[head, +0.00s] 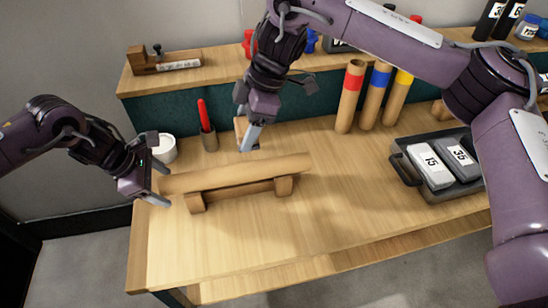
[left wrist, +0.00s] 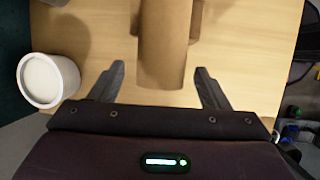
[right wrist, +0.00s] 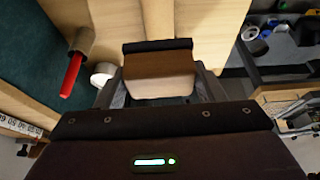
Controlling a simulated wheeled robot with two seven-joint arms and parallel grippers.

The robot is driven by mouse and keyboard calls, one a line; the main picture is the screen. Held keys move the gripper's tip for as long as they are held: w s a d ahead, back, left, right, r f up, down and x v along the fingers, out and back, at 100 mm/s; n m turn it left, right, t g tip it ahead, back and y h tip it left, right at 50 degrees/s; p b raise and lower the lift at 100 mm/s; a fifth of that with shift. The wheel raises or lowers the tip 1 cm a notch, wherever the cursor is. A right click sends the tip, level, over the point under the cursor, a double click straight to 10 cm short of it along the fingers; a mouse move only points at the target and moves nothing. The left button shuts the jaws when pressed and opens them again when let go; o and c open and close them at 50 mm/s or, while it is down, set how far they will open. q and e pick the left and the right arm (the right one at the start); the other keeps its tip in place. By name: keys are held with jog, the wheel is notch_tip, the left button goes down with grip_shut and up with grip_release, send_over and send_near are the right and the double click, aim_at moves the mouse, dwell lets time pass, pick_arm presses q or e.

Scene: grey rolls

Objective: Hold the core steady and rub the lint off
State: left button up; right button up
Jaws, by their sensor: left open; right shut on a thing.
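The core (head: 240,172) is a long plain brown tube lying level across a wooden cradle (head: 240,190) on the bench. My left gripper (head: 160,187) is at its left end and open. In the left wrist view the core's end (left wrist: 163,60) lies between the two spread fingers, with a gap on each side. My right gripper (head: 247,135) is shut on a brown block (right wrist: 158,72) with a dark strip along one edge and a pale face. It holds the block above and behind the core, apart from it. No lint can be made out on the core.
A white tub (head: 164,149) stands behind the core's left end. A red-handled tool sits in a brown holder (head: 210,141). Several tubes with coloured ends (head: 350,97) stand at the back. A dark tray (head: 408,170) with labelled blocks is at right. The front bench is clear.

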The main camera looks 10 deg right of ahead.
pick_arm(q)
jog(key=v, duration=1.2)
